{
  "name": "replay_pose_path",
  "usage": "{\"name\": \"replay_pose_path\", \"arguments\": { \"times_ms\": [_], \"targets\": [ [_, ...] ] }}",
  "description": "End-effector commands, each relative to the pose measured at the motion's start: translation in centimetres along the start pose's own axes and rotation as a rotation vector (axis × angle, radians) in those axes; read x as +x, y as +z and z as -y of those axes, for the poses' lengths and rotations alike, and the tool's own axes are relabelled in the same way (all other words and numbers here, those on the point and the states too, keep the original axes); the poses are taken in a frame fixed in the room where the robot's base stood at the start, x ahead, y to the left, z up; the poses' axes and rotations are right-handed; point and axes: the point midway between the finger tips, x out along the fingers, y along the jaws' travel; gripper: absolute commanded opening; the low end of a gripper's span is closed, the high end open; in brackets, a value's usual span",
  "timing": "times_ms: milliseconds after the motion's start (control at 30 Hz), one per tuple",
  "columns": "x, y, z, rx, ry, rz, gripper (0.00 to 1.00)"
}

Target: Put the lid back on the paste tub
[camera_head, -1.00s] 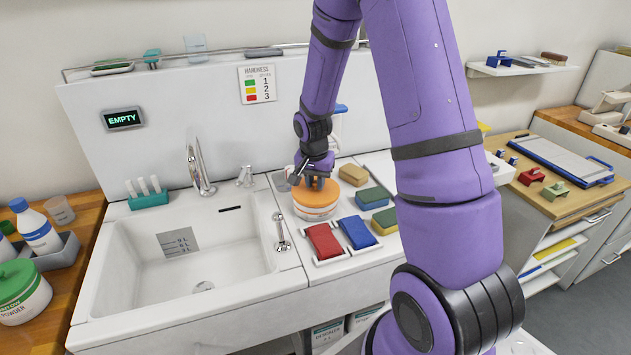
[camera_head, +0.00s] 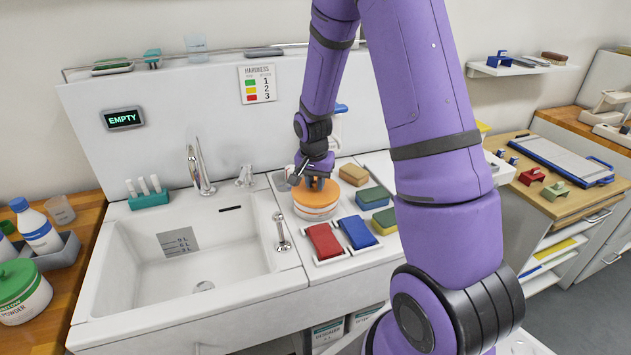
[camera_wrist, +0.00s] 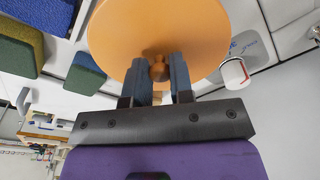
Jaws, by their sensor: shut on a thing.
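The orange lid (camera_head: 326,199) lies over the white paste tub (camera_head: 316,213) on the counter right of the sink. In the head view it looks level on the tub's top; whether it is fully seated I cannot tell. My gripper (camera_head: 317,181) is above the lid, pointing down. In the wrist view the lid (camera_wrist: 120,38) fills the top middle, and my gripper (camera_wrist: 159,72) is shut on the lid's small round knob (camera_wrist: 159,70). The tub is mostly hidden beneath the lid in the wrist view.
A red block (camera_head: 324,240) and a blue block (camera_head: 357,232) lie in a white tray just in front of the tub. Several sponges (camera_head: 373,197) stand to its right.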

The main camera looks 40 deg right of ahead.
Motion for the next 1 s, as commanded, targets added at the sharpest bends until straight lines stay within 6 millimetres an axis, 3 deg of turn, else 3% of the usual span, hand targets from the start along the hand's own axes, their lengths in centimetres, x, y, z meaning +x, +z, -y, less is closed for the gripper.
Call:
{"name": "replay_pose_path", "arguments": {
  "times_ms": [933, 967, 1000],
  "targets": [
    [0.21, 0.04, 0.01, 0.001, 0.0, 0.0, 0.0],
    [0.21, 0.04, 0.01, 0.001, 0.0, 0.0, 0.28],
    [0.21, 0.04, 0.01, 0.001, 0.0, 0.0, 0.38]
  ]
}}
